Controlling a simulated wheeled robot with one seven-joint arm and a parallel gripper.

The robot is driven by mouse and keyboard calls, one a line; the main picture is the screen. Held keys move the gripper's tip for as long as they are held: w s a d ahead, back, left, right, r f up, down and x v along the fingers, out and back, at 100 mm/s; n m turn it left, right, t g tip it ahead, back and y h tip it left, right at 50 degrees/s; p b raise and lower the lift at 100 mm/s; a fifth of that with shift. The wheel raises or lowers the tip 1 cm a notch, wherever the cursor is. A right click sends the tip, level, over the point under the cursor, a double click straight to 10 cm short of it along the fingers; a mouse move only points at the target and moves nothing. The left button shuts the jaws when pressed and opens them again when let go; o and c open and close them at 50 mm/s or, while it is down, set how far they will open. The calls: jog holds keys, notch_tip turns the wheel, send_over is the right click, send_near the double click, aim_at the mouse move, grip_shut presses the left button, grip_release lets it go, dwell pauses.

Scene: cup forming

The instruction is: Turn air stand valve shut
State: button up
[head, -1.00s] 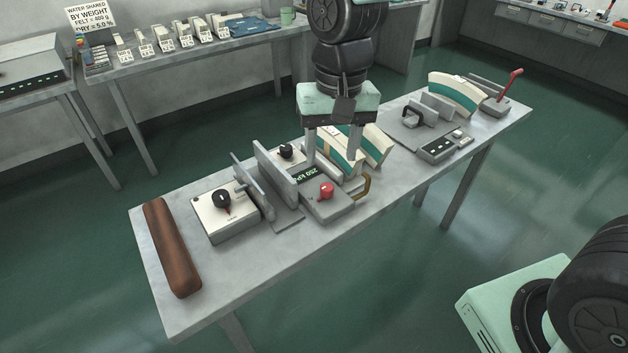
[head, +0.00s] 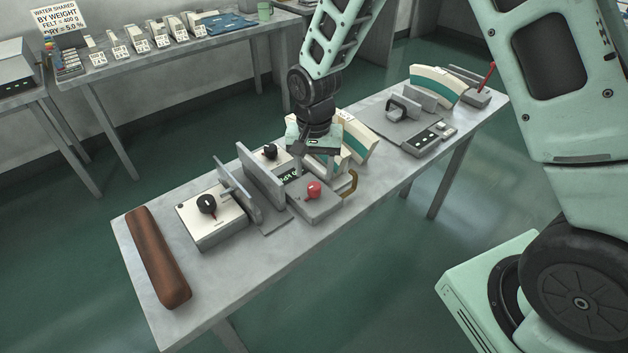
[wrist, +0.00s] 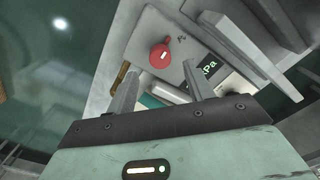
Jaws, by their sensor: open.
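The air stand (head: 322,206) is a grey block on the long metal table, with a dark display reading in kPa. Its valve is a red knob (head: 313,190) with a pale mark on top; the knob also shows in the wrist view (wrist: 160,52). My gripper (head: 318,172) is open and empty, low over the stand just behind the knob. In the wrist view its two fingers (wrist: 158,82) stand apart, and the knob lies beyond the tips, nearer the left one. No contact with the knob shows. The display is partly hidden by my gripper in the head view.
Upright grey plates (head: 262,178) stand left of the air stand, beside a white box with a black knob (head: 207,204). A brass-coloured hook (head: 350,185) is at the stand's right. Cream-and-teal curved pieces (head: 358,140) are behind. A brown roll (head: 157,257) lies at the left end.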

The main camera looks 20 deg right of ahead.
aim_at(314, 186)
jog(key=shift+f, duration=2.65)
jog(key=c, duration=1)
